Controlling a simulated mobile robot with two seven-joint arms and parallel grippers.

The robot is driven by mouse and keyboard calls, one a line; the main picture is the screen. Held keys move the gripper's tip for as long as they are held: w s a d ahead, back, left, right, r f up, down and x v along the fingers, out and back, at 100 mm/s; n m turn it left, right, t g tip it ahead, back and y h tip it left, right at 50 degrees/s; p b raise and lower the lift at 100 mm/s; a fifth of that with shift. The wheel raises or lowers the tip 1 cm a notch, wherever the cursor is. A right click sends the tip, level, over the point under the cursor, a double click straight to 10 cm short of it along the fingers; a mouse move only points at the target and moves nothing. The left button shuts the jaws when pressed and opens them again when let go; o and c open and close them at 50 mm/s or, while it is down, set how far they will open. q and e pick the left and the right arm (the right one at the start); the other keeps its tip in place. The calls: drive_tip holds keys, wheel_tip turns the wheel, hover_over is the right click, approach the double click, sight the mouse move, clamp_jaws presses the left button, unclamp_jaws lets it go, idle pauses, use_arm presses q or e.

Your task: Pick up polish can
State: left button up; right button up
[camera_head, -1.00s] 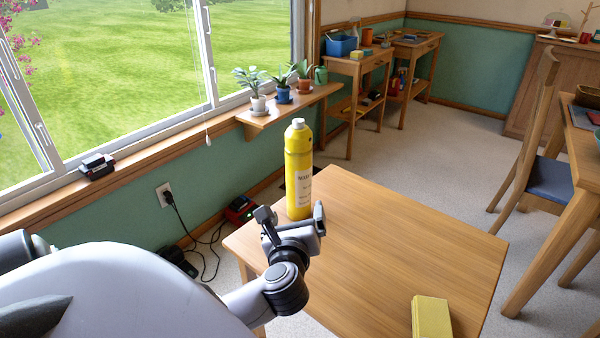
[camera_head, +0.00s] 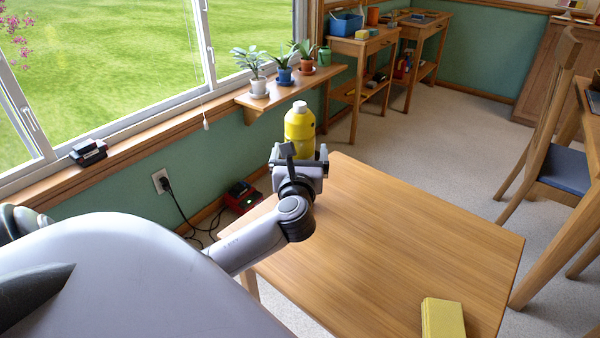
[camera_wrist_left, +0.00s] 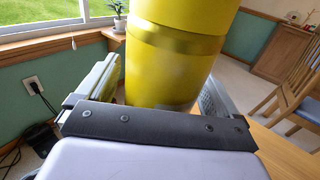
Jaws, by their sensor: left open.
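The polish can is a yellow bottle-shaped can (camera_head: 299,125) with a white cap. It stands upright at the far left part of the wooden table (camera_head: 420,235). My left gripper (camera_head: 300,165) is right in front of it and hides its lower part in the head view. In the left wrist view the can (camera_wrist_left: 175,60) fills the middle, between the two open fingers of my left gripper (camera_wrist_left: 160,90). I cannot tell whether a finger touches it. My right gripper is not in view.
A yellow block (camera_head: 442,318) lies at the table's near right. The table's middle is clear. Potted plants (camera_head: 284,77) stand on a shelf under the window. A chair (camera_head: 550,145) with a blue seat stands at the right. A red device (camera_head: 241,196) sits by the wall.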

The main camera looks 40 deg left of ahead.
use_arm(q)
drive_tip(key=shift+w+a, duration=0.15)
drive_tip(key=c, duration=1.4)
drive_tip(key=shift+r, duration=0.15)
drive_tip(key=shift+c, duration=0.9)
